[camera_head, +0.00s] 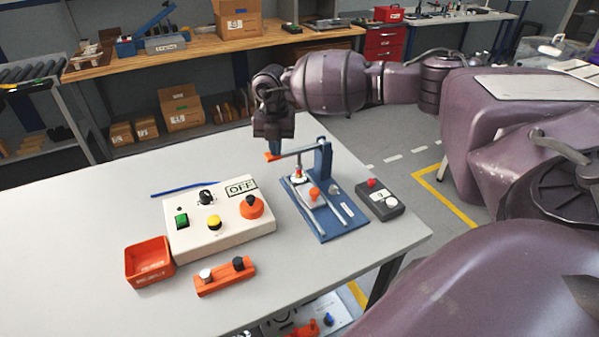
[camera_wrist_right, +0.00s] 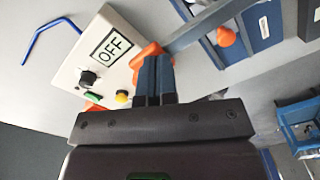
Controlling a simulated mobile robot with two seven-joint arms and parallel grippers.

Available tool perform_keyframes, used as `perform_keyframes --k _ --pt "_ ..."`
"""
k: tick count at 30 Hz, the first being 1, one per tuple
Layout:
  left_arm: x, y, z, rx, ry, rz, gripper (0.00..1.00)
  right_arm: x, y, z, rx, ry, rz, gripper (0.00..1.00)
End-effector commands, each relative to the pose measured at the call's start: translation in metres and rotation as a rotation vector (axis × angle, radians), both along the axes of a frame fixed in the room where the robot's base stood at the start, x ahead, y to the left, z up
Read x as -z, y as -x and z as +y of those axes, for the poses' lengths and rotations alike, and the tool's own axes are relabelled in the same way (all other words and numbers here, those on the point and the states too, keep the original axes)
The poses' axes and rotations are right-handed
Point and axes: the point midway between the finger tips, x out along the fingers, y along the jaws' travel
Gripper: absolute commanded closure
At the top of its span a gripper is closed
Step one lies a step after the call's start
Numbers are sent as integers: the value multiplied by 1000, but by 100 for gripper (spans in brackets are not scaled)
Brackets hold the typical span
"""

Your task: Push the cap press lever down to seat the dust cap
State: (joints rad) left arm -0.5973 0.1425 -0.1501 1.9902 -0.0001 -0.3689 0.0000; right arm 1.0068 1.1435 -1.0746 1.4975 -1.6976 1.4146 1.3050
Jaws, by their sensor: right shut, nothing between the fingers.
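The cap press (camera_head: 323,165) is a blue frame on a blue base plate at the table's right side. Its grey lever (camera_head: 300,149) extends left from the post, close to level, with an orange tip (camera_head: 270,157). In the right wrist view the orange tip (camera_wrist_right: 147,52) shows just beyond my fingers. My right gripper (camera_head: 275,150) is shut and empty, fingers pointing down at the lever's tip end; I cannot tell whether they touch it. A small white and red part (camera_head: 298,175) sits under the plunger; I cannot tell if it is the dust cap. My left gripper is out of view.
A cream control box (camera_head: 222,239) with buttons and an OFF sign stands left of the press. An orange bin (camera_head: 150,262) and an orange block with knobs (camera_head: 225,277) lie in front. A dark button box (camera_head: 380,200) stands right. The table's rear left is mostly clear.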

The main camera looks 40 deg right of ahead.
Motion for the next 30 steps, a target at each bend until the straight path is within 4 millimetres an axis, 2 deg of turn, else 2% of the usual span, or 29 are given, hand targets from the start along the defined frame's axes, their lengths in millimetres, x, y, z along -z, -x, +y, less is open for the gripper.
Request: perform_keyframes --k 6,30 --pt "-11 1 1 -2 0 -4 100 -17 -1 0 0 -1 -5 100" --pt "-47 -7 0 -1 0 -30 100 -64 -2 0 0 -2 -8 100"
